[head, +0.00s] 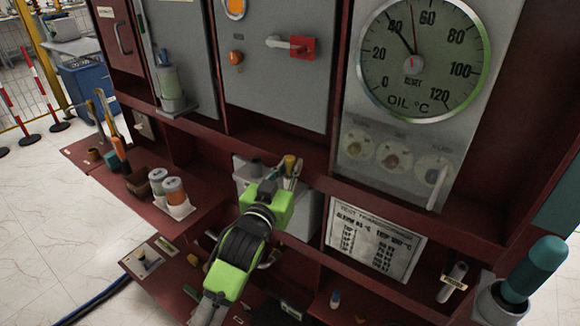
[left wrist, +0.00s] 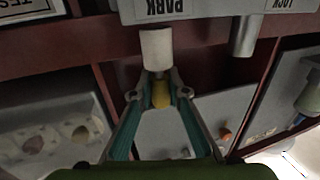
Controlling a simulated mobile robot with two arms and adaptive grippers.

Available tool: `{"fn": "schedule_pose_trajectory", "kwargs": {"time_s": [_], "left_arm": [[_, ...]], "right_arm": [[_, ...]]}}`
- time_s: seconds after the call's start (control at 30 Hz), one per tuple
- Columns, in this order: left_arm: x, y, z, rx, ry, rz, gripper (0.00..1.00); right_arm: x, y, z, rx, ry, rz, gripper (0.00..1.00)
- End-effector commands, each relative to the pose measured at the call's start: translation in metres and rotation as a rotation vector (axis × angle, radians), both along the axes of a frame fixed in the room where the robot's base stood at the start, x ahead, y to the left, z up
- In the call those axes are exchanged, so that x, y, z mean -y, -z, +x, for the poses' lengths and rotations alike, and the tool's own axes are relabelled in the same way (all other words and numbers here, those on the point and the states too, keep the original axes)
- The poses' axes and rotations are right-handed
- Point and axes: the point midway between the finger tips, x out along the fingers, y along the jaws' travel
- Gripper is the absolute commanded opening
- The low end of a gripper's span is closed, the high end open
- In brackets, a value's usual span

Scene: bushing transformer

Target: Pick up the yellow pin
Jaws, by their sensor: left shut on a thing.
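The yellow pin (left wrist: 160,94) is between the fingertips of my left gripper (left wrist: 158,93) in the left wrist view, and the gripper is shut on it. The pin's end meets a pale cylinder (left wrist: 155,50) below an upside-down PARK label; whether the pin sits inside it cannot be told. In the head view, my left gripper (head: 286,172) is at a grey box (head: 302,215) on the red cabinet, with the pin's yellowish top (head: 290,162) at its fingers. My right gripper is in neither view.
A grey cylinder (left wrist: 244,38) under a LOCK label is beside the pale one. A large oil dial (head: 425,60) is above right. Two jars (head: 176,192) stand on the left shelf. A printed plate (head: 375,238) is right of my gripper. A teal-topped object (head: 535,270) stands far right.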

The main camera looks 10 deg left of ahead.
Motion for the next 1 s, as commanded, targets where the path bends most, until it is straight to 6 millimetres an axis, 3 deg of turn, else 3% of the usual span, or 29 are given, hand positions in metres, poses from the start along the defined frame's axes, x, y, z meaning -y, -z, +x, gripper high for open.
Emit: {"fn": "schedule_pose_trajectory", "kwargs": {"time_s": [0.27, 0.47, 0.63, 0.8, 1.0], "left_arm": [[0.0, -0.008, 0.0, 0.002, 0.0, 0.0, 0.0], [0.0, -0.035, -0.001, 0.006, 0.001, 0.0, 0.0], [-0.006, -0.06, -0.023, 0.005, 0.0, 0.0, 0.0], [-0.012, -0.098, -0.053, 0.008, 0.001, 0.0, 0.0], [-0.023, -0.115, -0.101, 0.004, 0.0, 0.0, 0.0]], "right_arm": [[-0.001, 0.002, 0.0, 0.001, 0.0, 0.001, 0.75], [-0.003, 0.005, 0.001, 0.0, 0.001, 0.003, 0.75], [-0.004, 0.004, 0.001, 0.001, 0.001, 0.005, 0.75], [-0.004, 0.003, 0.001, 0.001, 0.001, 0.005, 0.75], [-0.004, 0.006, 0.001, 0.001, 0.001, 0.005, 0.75]]}}
